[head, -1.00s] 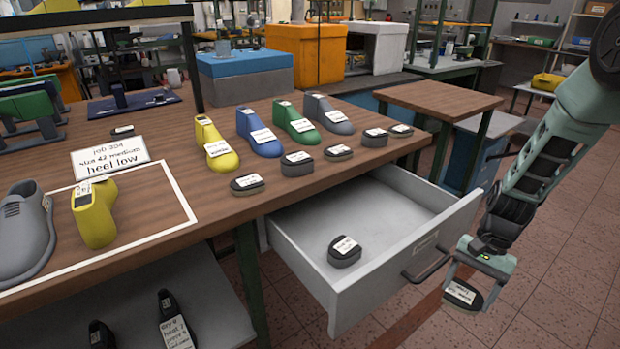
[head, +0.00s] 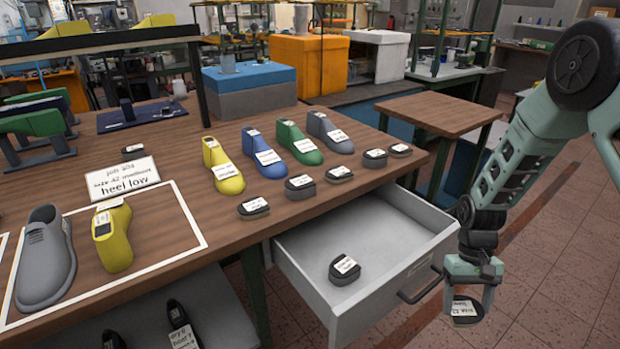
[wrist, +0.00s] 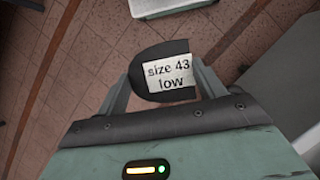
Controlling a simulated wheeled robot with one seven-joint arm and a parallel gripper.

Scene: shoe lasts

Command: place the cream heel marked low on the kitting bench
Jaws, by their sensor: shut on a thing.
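My gripper (head: 472,297) is shut on a dark heel (head: 466,312), held in the air to the right of the open drawer. In the wrist view the heel (wrist: 143,84) sits between the two fingers, its pale label reading "size 43 low". It looks dark grey, not cream; no heel in view looks clearly cream. I cannot tell whether this is the kitting bench.
The open drawer (head: 405,292) juts from the bench and holds one dark heel (head: 344,270). Several dark heels and a row of coloured lasts (head: 222,170) stand along the bench. A small wooden table (head: 440,112) is behind. The floor at right is clear.

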